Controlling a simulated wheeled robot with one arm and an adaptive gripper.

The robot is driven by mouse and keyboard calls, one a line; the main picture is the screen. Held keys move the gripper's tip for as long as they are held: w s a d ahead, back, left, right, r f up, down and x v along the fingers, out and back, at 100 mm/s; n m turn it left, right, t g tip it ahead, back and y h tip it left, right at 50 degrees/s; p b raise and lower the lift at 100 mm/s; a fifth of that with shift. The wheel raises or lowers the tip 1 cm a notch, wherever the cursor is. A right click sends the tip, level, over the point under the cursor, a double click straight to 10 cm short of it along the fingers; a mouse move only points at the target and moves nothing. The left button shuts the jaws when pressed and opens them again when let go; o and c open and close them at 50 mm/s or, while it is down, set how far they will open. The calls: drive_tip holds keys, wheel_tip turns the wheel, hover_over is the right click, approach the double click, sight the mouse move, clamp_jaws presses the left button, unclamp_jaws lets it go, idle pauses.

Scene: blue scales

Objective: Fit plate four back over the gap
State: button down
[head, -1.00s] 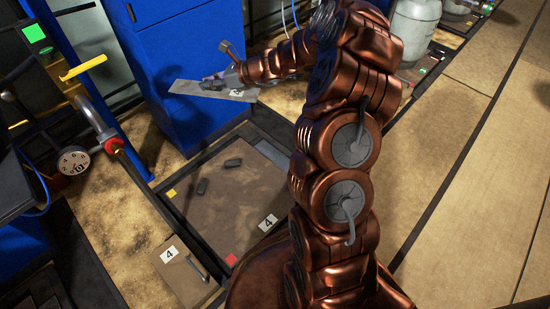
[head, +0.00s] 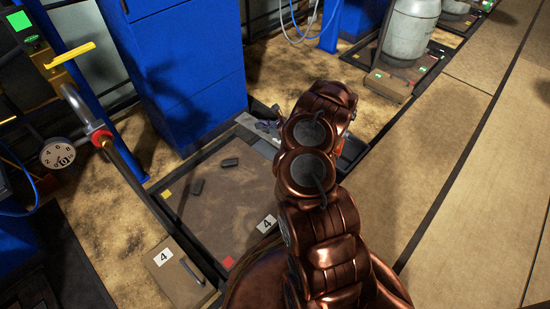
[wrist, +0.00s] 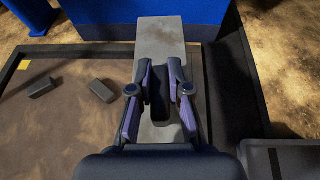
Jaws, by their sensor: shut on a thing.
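My gripper (wrist: 160,76) is shut on a long grey plate (wrist: 161,38), gripping a dark raised part near its middle. The plate lies level in the wrist view, with its far end close to the blue cabinet. In the head view the plate (head: 252,124) shows low beside the cabinet foot, at the far right edge of a brown floor panel (head: 215,205). My arm hides its near end. A dark strip (wrist: 232,90) runs along the plate's right side. I cannot tell whether the plate touches the floor or how much gap lies under it.
Two dark blocks (head: 197,187) lie on the brown panel. A "4" label (head: 267,223) is on its near edge. A lid marked 4 (head: 172,278), with a handle, lies at the left. The blue cabinet (head: 185,70) stands behind. A grey tank (head: 410,30) is at the back right.

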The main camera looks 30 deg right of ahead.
drive_tip(key=shift+m+h, duration=0.5)
drive_tip(key=shift+h, duration=0.1)
drive_tip(key=d+f+b, duration=0.1)
drive_tip(key=f, duration=0.4)
drive_tip(key=s+d+f+b, duration=0.1)
drive_tip(key=f+b, duration=0.1)
drive_tip(key=f, duration=0.3)
drive_tip(key=s+d+f+b, duration=0.1)
drive_tip(key=f+b, duration=0.1)
drive_tip(key=f, duration=0.4)
drive_tip(key=shift+s+d, duration=0.2)
drive_tip(key=shift+d, duration=0.1)
drive_tip(key=c, duration=1.1)
unclamp_jaws()
